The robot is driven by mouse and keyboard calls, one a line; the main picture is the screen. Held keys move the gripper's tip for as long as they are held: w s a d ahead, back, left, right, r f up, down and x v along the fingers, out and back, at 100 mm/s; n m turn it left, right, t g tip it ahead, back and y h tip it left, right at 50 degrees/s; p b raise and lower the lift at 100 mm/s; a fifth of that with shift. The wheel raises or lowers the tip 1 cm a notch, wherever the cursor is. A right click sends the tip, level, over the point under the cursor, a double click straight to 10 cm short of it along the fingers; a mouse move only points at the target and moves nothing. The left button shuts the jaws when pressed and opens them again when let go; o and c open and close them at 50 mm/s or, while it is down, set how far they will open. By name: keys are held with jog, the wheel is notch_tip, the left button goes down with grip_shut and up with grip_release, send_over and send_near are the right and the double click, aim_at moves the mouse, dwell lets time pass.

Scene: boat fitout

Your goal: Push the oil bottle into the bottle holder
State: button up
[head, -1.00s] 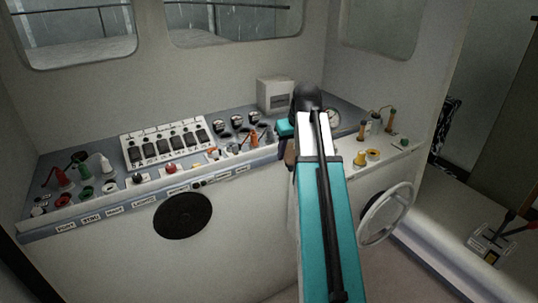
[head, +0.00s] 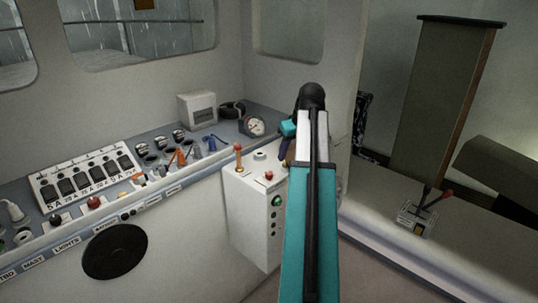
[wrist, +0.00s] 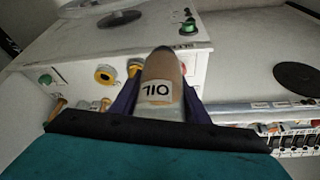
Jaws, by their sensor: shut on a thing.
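The oil bottle (wrist: 165,72) is a brownish-grey bottle with a white OIL label, in the middle of the wrist view. My gripper (wrist: 160,98) is shut on it, with a dark purple finger on each side. In the head view, my arm hides the bottle and most of the gripper. The white box (wrist: 110,48) fills the upper left of the wrist view, beyond the bottle. A yellow ring fitting (wrist: 104,75) shows on it. I cannot tell which fitting is the bottle holder.
The console (head: 150,190) with switches, gauges and tools runs along the left. The white box also shows in the head view (head: 250,215), with an orange-handled item (head: 238,158) on top. A lever unit (head: 425,212) stands on the right ledge. A brown panel (head: 437,100) stands behind it.

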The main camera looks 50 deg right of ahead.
jog(key=s+d+r, duration=0.1)
jog(key=s+d, duration=0.5)
jog(key=s, duration=0.1)
jog(key=shift+s+d, duration=0.15)
jog(key=shift+d, duration=0.1)
